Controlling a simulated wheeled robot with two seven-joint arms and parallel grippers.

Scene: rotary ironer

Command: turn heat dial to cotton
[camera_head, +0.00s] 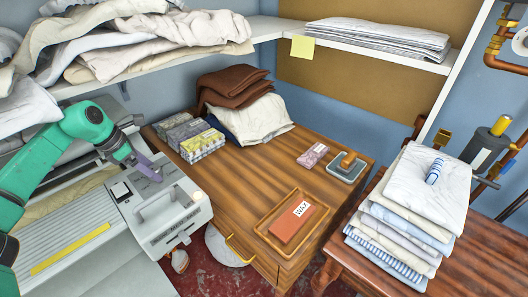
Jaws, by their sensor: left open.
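The rotary ironer (75,232) stands at the left, with a pale grey control box (160,238) at its near right end. The box has a raised handle-like bar, a dark switch plate (121,191) and small lettering too small to read. A small pale round knob (198,196) shows at its right edge; I cannot tell whether it is the heat dial, nor its setting. My left gripper (151,172), purple at the end of the green arm, is open above the far part of the box. Whether it touches the box is unclear. My right gripper is out of view.
A wooden cabinet (245,185) beside the ironer bears patterned boxes (203,146), folded cloths and a wax block (291,222) on a tray. A linen pile (402,222) stands on the right table. A shelf with crumpled cloth (150,30) overhangs the arm.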

